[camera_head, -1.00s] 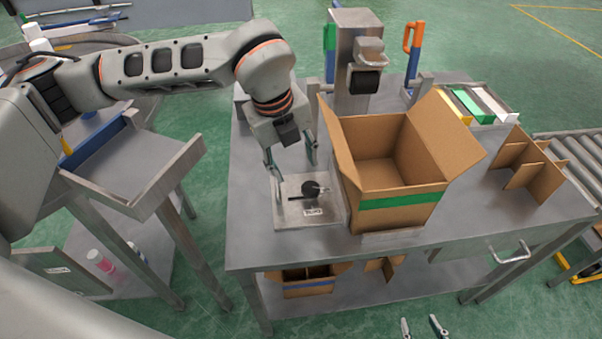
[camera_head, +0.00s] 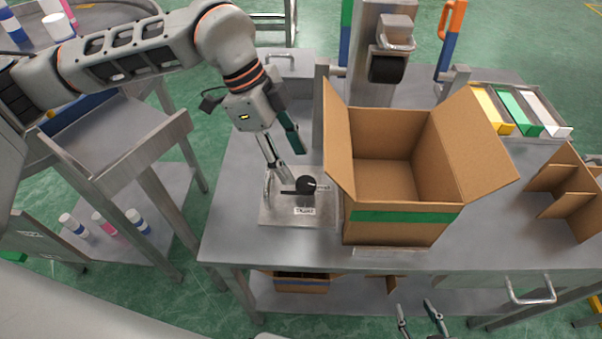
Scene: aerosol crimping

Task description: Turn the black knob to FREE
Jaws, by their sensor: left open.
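The black knob (camera_head: 306,185) sits on a square metal plate (camera_head: 275,216) on the workbench. A thin dark bar reaches left from the knob. A small white label (camera_head: 304,210) is on the plate in front of it, its lettering too small to read surely. My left gripper (camera_head: 284,160) is open, pointing down just above and behind the knob and a little to its left. Its fingers are apart with nothing between them, and I cannot tell whether either touches the bar. My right gripper (camera_head: 418,311) shows only its fingertips at the bottom edge, apart and empty.
An open cardboard box (camera_head: 400,225) with a green band stands close to the right of the plate. A metal post with a black roller (camera_head: 388,68) stands behind it. Cardboard dividers (camera_head: 565,190) lie at right. The bench left of the plate is clear.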

